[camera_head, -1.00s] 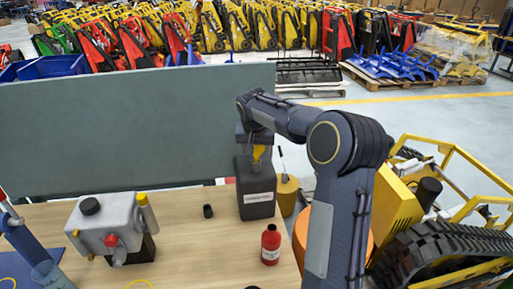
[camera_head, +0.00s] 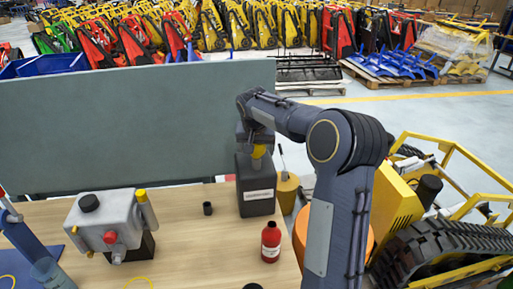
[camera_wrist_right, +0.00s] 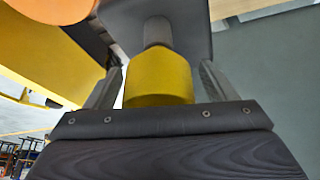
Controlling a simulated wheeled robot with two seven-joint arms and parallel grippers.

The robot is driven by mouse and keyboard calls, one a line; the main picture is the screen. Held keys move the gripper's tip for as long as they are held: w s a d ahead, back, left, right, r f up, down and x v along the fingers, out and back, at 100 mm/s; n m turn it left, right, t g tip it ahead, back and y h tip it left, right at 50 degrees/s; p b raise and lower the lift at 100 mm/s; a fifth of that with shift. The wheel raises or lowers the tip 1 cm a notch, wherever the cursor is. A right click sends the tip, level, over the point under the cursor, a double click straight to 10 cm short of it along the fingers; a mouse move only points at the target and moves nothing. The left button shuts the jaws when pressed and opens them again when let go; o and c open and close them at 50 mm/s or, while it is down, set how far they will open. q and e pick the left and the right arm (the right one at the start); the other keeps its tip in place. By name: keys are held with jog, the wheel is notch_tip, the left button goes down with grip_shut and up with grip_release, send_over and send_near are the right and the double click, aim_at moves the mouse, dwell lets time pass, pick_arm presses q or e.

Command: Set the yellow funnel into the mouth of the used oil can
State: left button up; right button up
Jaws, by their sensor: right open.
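The used oil can (camera_head: 257,197) is a dark, square-sided can with a white label, standing upright at the right end of the bench. The yellow funnel (camera_head: 259,152) shows just above the can's top, below my right gripper (camera_head: 257,143). In the right wrist view the yellow funnel (camera_wrist_right: 160,78) lies between the two fingers of my right gripper (camera_wrist_right: 160,76). The fingers are open, with a gap beside the yellow part. A grey narrower part continues beyond the yellow. I cannot tell whether the funnel is seated in the can's mouth. My left gripper is not in view.
A red bottle (camera_head: 271,241) stands in front of the can, and a small black cup (camera_head: 207,208) to its left. A grey tank (camera_head: 113,225) with a red knob is further left. A grey panel (camera_head: 130,130) stands behind the bench. A yellow tracked carrier (camera_head: 440,220) is at right.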

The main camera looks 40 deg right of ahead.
jog(key=shift+r, duration=0.1)
jog(key=v, duration=0.7)
jog(key=shift+s+a+r+b, duration=0.15)
jog(key=shift+r+b, duration=0.15)
jog(key=shift+b, duration=0.1)
